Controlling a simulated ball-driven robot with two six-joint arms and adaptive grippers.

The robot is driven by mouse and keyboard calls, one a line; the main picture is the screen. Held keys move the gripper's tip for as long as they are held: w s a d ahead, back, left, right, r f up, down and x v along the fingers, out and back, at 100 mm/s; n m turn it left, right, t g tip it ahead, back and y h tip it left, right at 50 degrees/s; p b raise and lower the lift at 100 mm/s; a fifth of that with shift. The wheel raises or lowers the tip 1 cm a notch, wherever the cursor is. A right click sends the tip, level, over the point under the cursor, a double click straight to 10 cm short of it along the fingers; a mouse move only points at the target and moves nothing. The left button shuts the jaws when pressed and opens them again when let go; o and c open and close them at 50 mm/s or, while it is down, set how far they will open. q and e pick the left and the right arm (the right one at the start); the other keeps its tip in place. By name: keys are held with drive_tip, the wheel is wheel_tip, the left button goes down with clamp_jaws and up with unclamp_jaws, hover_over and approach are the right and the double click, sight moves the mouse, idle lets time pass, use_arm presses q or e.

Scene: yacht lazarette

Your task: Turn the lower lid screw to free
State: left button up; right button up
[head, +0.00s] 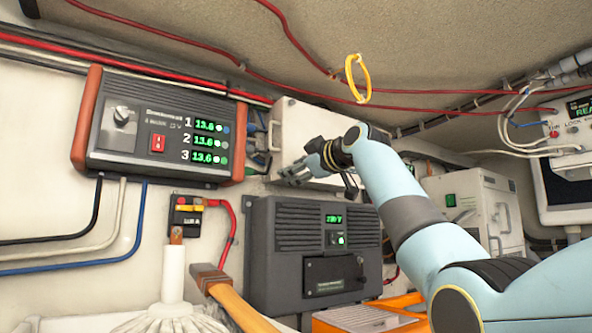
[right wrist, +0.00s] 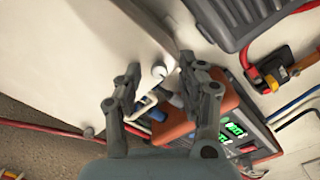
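The white box (head: 312,122) is fixed to the wall, and its lid face (right wrist: 75,50) fills the left of the right wrist view. The lower lid screw (right wrist: 159,70) is a small pale round head near the lid's corner. A second, greyer screw (right wrist: 88,131) sits near another corner of the same edge. My right gripper (head: 290,174) is at the box's lower left corner in the head view. In the wrist view its open fingers (right wrist: 159,75) stand either side of the lower screw, with visible gaps. The head view hides this screw behind the gripper. My left gripper is not in view.
The battery charger (head: 155,130) with green digits is left of the box. A dark grey unit (head: 300,240) is just below my right gripper. Cables and connectors (head: 257,150) run close beside the box's left side. A yellow ring (head: 366,80) hangs above right.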

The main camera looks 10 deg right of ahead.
drive_tip(key=shift+s+d, duration=0.1)
drive_tip(key=v, duration=1.1)
drive_tip(key=shift+s, duration=0.35)
drive_tip(key=shift+d+f, duration=0.1)
drive_tip(key=shift+f, duration=0.05)
